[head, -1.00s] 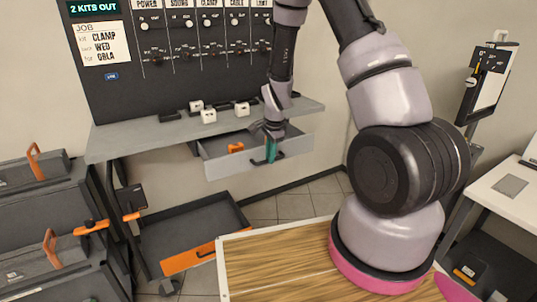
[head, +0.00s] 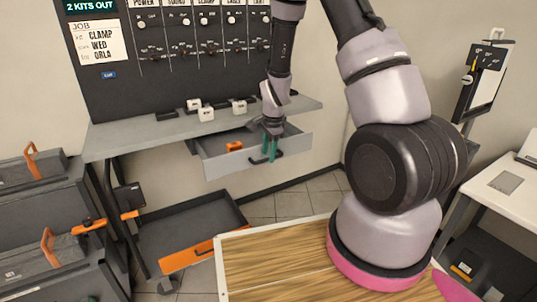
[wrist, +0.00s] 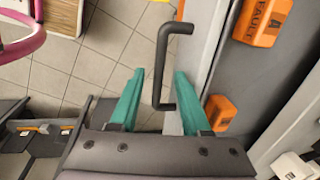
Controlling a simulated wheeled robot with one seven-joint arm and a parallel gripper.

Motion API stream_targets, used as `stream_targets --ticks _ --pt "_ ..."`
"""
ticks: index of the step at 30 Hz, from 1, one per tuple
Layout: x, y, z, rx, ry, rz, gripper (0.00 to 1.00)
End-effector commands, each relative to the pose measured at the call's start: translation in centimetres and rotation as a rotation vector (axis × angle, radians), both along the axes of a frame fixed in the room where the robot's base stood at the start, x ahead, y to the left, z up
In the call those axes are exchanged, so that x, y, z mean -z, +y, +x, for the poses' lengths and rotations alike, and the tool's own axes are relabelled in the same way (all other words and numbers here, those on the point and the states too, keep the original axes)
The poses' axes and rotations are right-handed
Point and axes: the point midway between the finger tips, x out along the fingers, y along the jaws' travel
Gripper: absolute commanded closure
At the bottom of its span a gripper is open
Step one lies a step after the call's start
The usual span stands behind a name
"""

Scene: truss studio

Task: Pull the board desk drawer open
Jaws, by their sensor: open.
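The board desk drawer (head: 225,165) is light grey and stands pulled out beneath the desk top (head: 180,130); its inside shows from above. Its dark bar handle (head: 280,155) is on the front panel. In the wrist view the handle (wrist: 158,70) stands out from the drawer front (wrist: 200,45). My gripper (head: 270,150), with teal fingers, is at the handle from above. The fingers (wrist: 155,85) are apart, one on each side of the handle bar, with gaps visible. An orange item (head: 234,146) lies in the drawer; orange blocks (wrist: 263,20) show in the wrist view.
A low dark tray with an orange front (head: 187,255) stands on the floor below. A wood-topped surface (head: 270,265) is in front near my arm base. Dark cases (head: 40,255) stand at left, a white table (head: 495,180) at right. Small white blocks (head: 206,114) sit on the desk.

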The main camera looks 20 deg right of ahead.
Motion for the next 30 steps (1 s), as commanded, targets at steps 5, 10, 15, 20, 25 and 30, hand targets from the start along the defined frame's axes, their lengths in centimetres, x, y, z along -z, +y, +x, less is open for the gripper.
stream_targets --ticks 5,10,15,20,25,30 --pt "-3.3 -0.1 -0.5 -0.001 -0.005 0.000 0.53" --pt "-6.7 -0.2 -1.1 -0.001 -0.005 0.001 0.53" --pt "-9.0 -0.4 -1.6 0.000 -0.002 0.001 0.53" --pt "-9.8 -0.5 -1.8 0.001 0.000 0.001 0.53" --pt "-9.9 -0.5 -1.8 0.001 0.001 0.001 0.53" --pt "-10.2 -0.5 -1.9 -0.004 -0.003 0.003 0.53"
